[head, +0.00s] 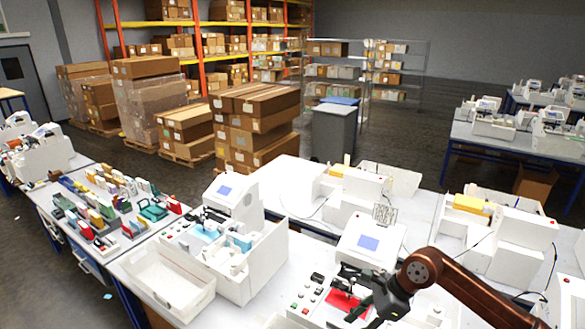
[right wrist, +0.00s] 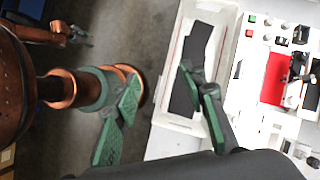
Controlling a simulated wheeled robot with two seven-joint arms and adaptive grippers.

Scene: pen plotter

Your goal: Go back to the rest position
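My right arm comes in from the right in the head view, and its dark gripper (head: 370,302) is over the front of the bench beside a plotter with a red sheet (head: 343,301). In the right wrist view the two green-padded fingers of this gripper (right wrist: 160,105) are spread wide with nothing between them. One finger overlaps a white tray (right wrist: 158,118) holding a dark flat piece (right wrist: 190,85). The red sheet also shows there (right wrist: 274,78). A small gripper-like end, perhaps my left gripper (right wrist: 80,38), shows at upper left, too small to read. The head view does not show my left gripper.
An empty white bin (head: 165,292) and a white machine (head: 240,265) stand on the bench left of the plotter. Further left, a table holds several coloured items (head: 105,215). More plotters (head: 350,195) stand behind. Stacked cartons (head: 255,130) and shelves are at the back.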

